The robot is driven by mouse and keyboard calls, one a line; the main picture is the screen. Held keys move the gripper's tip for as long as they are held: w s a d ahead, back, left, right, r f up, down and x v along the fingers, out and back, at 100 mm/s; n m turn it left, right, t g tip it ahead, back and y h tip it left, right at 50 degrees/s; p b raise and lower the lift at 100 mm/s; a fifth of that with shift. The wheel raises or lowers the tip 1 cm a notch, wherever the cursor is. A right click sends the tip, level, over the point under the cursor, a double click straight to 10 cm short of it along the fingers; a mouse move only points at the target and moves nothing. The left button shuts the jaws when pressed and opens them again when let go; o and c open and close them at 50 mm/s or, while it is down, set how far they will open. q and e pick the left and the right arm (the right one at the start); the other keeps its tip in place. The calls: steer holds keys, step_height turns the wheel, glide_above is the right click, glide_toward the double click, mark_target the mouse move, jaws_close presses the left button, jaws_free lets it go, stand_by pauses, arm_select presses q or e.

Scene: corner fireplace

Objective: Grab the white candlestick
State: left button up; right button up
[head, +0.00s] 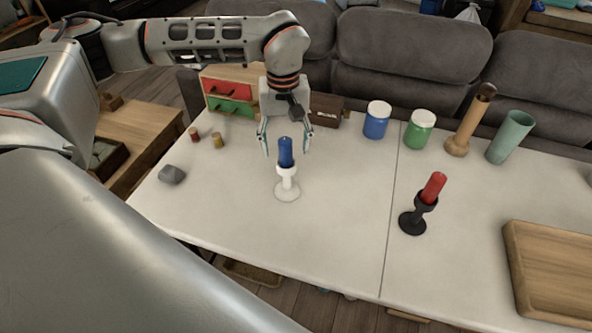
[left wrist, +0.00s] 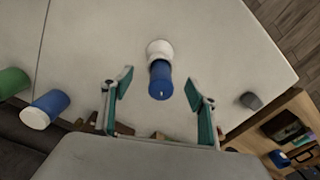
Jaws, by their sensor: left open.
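The white candlestick (head: 287,186) stands upright on the white table with a blue candle (head: 285,152) in it. My left gripper (head: 287,146) is open and points down, just behind the candle in the head view. In the left wrist view the white candlestick (left wrist: 159,48) and blue candle (left wrist: 160,80) lie ahead of the open left gripper (left wrist: 160,88), roughly midway between its fingers. Nothing is held. A black candlestick (head: 412,222) with a red candle (head: 433,187) stands to the right. My right gripper is not in view.
A small drawer box (head: 233,92), blue jar (head: 376,120), green jar (head: 419,130), wooden vase (head: 467,125) and green cup (head: 509,138) line the table's back. A grey block (head: 172,174) lies left. A wooden tray (head: 512,270) is at right. The table's front middle is clear.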

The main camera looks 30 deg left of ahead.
mark_target(287, 165)
arm_select(q)
steer(key=shift+s+f, duration=0.15)
steer(key=shift+f, duration=0.4)
steer(key=shift+s+f, duration=0.15)
steer(key=shift+f, duration=0.4)
steer(key=shift+w+d+f, duration=0.1)
steer(key=shift+f, duration=1.25)
steer(key=shift+w+f, duration=0.1)
steer(key=shift+f, duration=1.2)
steer(key=c, duration=1.6)
steer(key=shift+c, duration=0.2)
steer(key=shift+r, duration=0.15)
